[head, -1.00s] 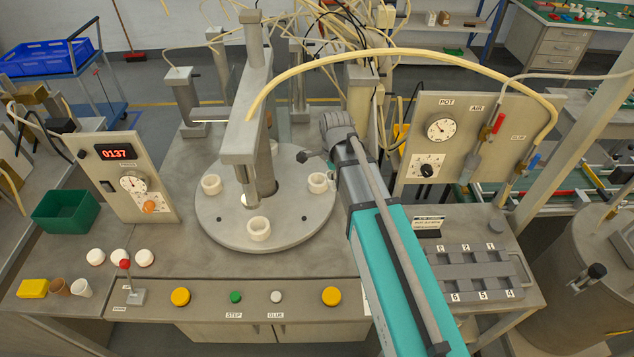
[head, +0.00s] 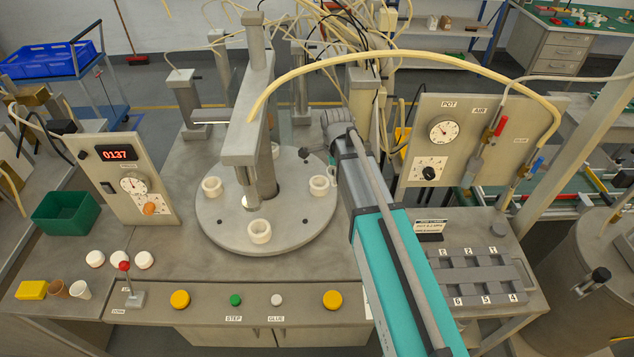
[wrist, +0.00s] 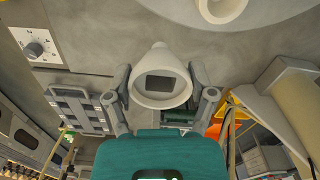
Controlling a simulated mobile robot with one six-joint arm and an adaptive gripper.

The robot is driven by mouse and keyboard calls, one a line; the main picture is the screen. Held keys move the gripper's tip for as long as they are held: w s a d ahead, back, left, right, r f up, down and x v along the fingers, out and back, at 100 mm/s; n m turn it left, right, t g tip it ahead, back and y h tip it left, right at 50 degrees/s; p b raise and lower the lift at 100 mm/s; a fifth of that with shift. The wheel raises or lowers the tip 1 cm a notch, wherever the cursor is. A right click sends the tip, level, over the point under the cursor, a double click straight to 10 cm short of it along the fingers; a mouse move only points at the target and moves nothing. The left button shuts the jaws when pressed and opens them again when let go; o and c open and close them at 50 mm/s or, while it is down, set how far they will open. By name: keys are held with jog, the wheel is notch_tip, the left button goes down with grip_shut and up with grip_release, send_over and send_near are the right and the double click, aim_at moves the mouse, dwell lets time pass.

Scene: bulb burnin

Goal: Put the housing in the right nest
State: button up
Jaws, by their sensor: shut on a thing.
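The white, cone-shaped housing (wrist: 160,92) is in my gripper (wrist: 162,82) in the wrist view, with a finger on each side of it and its wide, dark-centred end towards the camera. A white ring-shaped nest (head: 319,186) sits on the right of the round grey table (head: 290,235) in the head view. A white ring (wrist: 222,8) shows at the top edge of the wrist view, apart from the housing; it looks like this nest. In the head view my arm hides most of the gripper, close to the right of the nest. I cannot tell its height.
More white rings (head: 260,232) sit at the front, left and back of the table. A grey column with an overhanging arm (head: 243,140) stands over its middle. A gauge panel (head: 470,140) and slotted tray (head: 478,275) are on the right. Several white pieces (head: 120,257) lie front left.

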aim_at(318, 178)
jog(key=w+a+f+b, duration=0.1)
jog(key=w+f+b, duration=0.1)
jog(key=w+a+f+b, duration=0.1)
jog(key=w+f, duration=0.1)
jog(key=w+a+f+b, duration=0.1)
jog(key=w+f+b, duration=0.1)
jog(key=w, duration=0.1)
jog(key=shift+a+f+b, duration=0.2)
jog(key=shift+a+b, duration=0.15)
jog(key=shift+a, duration=0.05)
jog(key=shift+w+a+f+b, duration=0.2)
jog(key=shift+w+f+b, duration=0.15)
jog(key=shift+w+a+f+b, duration=0.2)
jog(key=shift+w+f+b, duration=0.2)
jog(key=shift+f+b, duration=1.6)
jog(key=shift+f, duration=0.1)
jog(key=o, duration=1)
jog(key=shift+c, duration=0.2)
